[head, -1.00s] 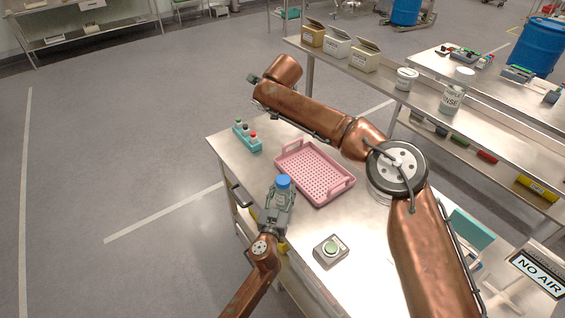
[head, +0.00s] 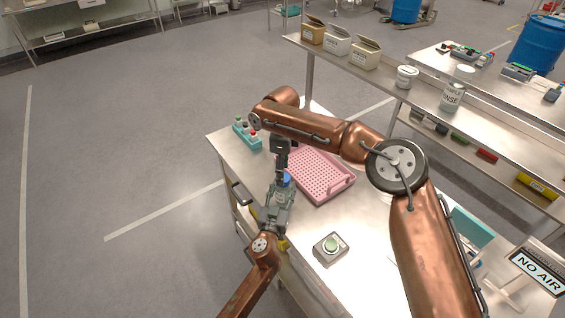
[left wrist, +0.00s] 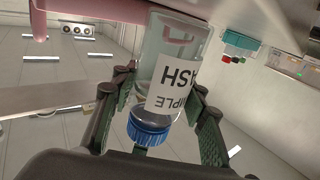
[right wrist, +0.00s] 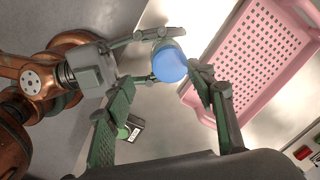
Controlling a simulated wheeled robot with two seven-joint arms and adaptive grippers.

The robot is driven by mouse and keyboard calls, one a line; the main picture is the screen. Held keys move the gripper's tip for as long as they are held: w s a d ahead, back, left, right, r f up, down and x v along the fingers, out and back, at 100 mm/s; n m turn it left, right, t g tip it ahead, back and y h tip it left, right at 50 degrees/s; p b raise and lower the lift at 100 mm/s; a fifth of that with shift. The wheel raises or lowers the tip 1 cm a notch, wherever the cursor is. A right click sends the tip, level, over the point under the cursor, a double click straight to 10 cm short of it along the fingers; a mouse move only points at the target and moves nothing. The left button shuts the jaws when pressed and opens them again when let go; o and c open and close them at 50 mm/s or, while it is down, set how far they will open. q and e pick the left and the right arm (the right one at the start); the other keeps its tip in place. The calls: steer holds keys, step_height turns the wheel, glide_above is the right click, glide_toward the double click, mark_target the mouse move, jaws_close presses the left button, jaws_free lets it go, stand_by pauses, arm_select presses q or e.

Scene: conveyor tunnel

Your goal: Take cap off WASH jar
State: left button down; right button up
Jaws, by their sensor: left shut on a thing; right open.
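The WASH jar (left wrist: 178,75) is clear with a white label, and its blue cap (right wrist: 170,62) is on.
A pink perforated tray (head: 343,191) lies just beyond the jar. A teal vial rack (head: 246,142) stands at the table's far left corner. A box with a green button (head: 331,248) sits to the right. A RINSE jar (head: 452,97) stands on the back shelf.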

mark_target(280, 189)
steer(key=shift+f, duration=1.85)
steer(key=shift+o, duration=0.3)
steer(key=shift+s, duration=0.1)
steer(key=shift+s+f, duration=0.2)
steer(key=shift+f, duration=0.05)
jaws_close()
steer(key=shift+a, duration=0.1)
steer(key=shift+s+a+f+n, duration=0.1)
steer(key=shift+s+a+n, duration=0.15)
steer(key=shift+n, duration=0.75)
steer(key=shift+w+n, duration=0.15)
steer(key=shift+n, duration=0.55)
steer(key=shift+w+r+n, duration=0.15)
steer(key=shift+r+n, duration=0.1)
steer(key=shift+n, duration=0.15)
steer(key=shift+d, duration=0.15)
steer(key=shift+w+d, duration=0.2)
steer(key=shift+w, duration=0.05)
